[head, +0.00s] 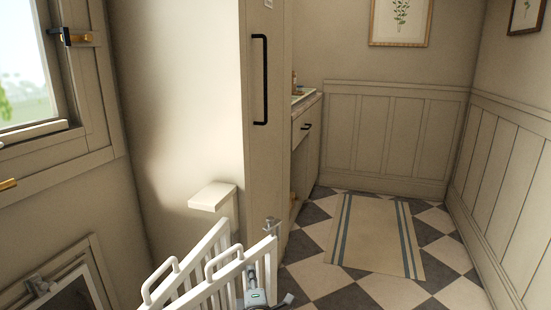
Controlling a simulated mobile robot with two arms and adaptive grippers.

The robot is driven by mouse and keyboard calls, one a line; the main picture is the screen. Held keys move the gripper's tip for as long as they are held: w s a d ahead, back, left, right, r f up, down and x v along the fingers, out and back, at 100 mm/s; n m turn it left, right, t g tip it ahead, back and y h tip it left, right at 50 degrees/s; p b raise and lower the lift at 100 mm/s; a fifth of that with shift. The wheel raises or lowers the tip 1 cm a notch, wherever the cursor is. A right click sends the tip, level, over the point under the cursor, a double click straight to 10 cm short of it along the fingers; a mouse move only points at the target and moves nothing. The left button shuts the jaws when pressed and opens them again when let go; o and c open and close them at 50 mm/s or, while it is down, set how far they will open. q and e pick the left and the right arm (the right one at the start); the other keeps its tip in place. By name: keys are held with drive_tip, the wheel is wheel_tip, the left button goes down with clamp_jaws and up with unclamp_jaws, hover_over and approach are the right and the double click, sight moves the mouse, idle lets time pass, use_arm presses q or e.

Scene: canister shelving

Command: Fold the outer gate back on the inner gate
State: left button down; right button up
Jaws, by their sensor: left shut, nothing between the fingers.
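The white slatted gate shows at the bottom of the head view as two panels standing side by side at a narrow angle. The rear panel, which looks like the inner gate (192,262), runs toward the cabinet side below a cream block. The front panel, which looks like the outer gate (222,280), has a grey metal latch piece at its far upper end. Both have looped handles on top. My left gripper (262,289) is shut and empty, close against the right side of the front panel; I cannot tell if it touches. The lower gate is cut off. My right gripper is out of view.
A tall cream cabinet (268,165) with a black handle stands just behind the gate. A cream block (212,196) juts out beside it. A striped rug (375,238) lies on the checkered floor, which is clear to the right. A window (25,75) is at left.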

sight(242, 270)
use_arm(q)
drive_tip(key=shift+w+a+r, duration=0.1)
drive_tip(key=shift+w+a, duration=0.15)
drive_tip(key=shift+w, duration=0.35)
drive_tip(key=shift+w+a+r, duration=0.1)
drive_tip(key=shift+w+a, duration=0.15)
drive_tip(key=shift+w, duration=0.3)
drive_tip(key=shift+a, duration=0.1)
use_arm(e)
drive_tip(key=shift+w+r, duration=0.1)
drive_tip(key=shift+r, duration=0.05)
use_arm(q)
drive_tip(key=shift+w+a+f, duration=0.1)
drive_tip(key=shift+w+a, duration=0.85)
drive_tip(key=shift+a, duration=0.05)
drive_tip(key=shift+w, duration=0.1)
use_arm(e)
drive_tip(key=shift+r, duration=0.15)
